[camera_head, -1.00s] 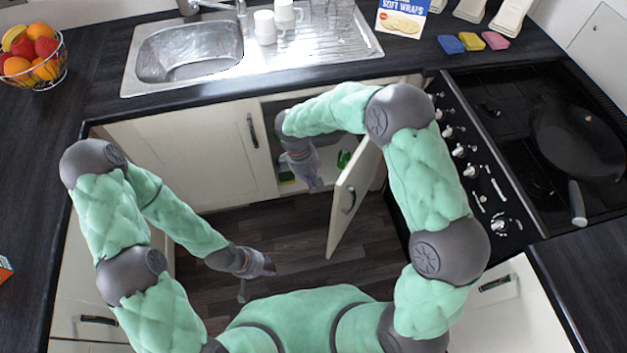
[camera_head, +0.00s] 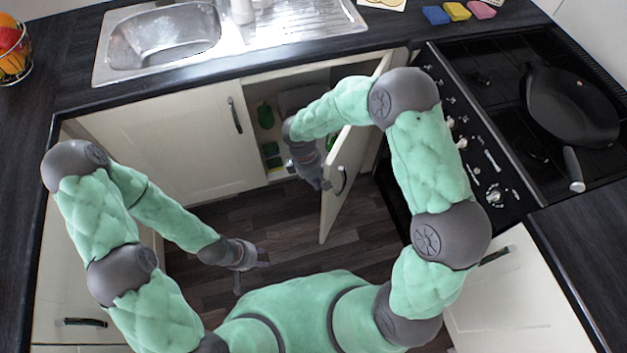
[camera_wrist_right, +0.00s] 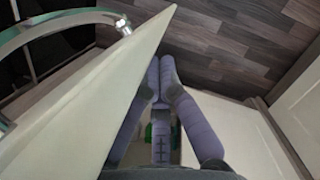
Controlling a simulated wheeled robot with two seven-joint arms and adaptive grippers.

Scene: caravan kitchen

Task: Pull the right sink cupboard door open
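The right sink cupboard door (camera_head: 346,182) stands well open, swung out toward me, with its dark handle (camera_head: 341,181) on the outer face. In the right wrist view the door (camera_wrist_right: 75,110) fills the left side, and its handle (camera_wrist_right: 60,30) is on the far side from the fingers. My right gripper (camera_head: 318,180) is at the inner side of the door, by the cupboard opening. In the right wrist view its fingertips (camera_wrist_right: 160,75) are close together with nothing seen between them. My left gripper (camera_head: 250,258) hangs empty over the floor; its finger opening is unclear.
The left sink cupboard door (camera_head: 185,145) is closed. Green items (camera_head: 265,115) show inside the open cupboard. The hob (camera_head: 520,110) with a black pan (camera_head: 570,105) is on the right. Dark floor (camera_head: 295,225) is free in front of the cupboard.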

